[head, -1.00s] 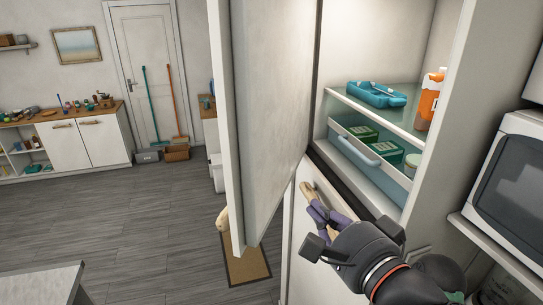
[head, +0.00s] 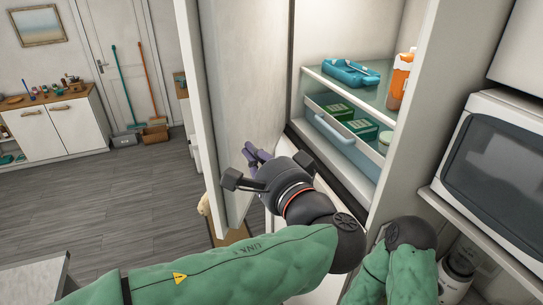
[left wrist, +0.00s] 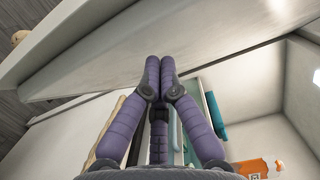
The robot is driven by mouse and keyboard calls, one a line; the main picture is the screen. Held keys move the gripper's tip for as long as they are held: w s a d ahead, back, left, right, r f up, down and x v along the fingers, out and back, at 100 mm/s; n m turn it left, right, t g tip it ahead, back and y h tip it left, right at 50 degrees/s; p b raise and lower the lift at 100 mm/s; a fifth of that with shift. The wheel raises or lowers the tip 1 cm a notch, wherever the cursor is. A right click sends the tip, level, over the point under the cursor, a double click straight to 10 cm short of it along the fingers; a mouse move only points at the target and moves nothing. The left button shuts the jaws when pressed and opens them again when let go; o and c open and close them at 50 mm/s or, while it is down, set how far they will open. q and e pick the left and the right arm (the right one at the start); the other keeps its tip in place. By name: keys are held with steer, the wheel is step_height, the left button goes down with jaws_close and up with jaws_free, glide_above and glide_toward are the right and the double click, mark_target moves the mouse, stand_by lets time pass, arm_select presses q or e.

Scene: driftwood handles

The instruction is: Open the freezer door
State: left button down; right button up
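A tall white cabinet door (head: 252,85) stands wide open on the left of a lit compartment (head: 345,35). Its driftwood handle (head: 204,205) shows a little past the door's outer edge; most of it is hidden. My left gripper (head: 250,150) is by the door's inner face, between door and compartment. In the left wrist view its purple fingers (left wrist: 160,62) are together at the tips with nothing between them. Whether they touch the door, I cannot tell. A beige wooden piece (left wrist: 108,130) shows beside the fingers there. A white lower front (head: 288,148) is mostly hidden by my left arm. My right gripper is out of view.
The compartment holds a blue tray (head: 350,72), an orange bottle (head: 401,80) and a clear drawer with green boxes (head: 360,128). A microwave (head: 500,150) stands on a shelf at the right. A grey counter corner (head: 35,280) is at lower left.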

arm_select(q)
steer(key=shift+w+a, duration=0.1)
steer(key=shift+a, duration=0.7)
steer(key=shift+w+d, duration=0.1)
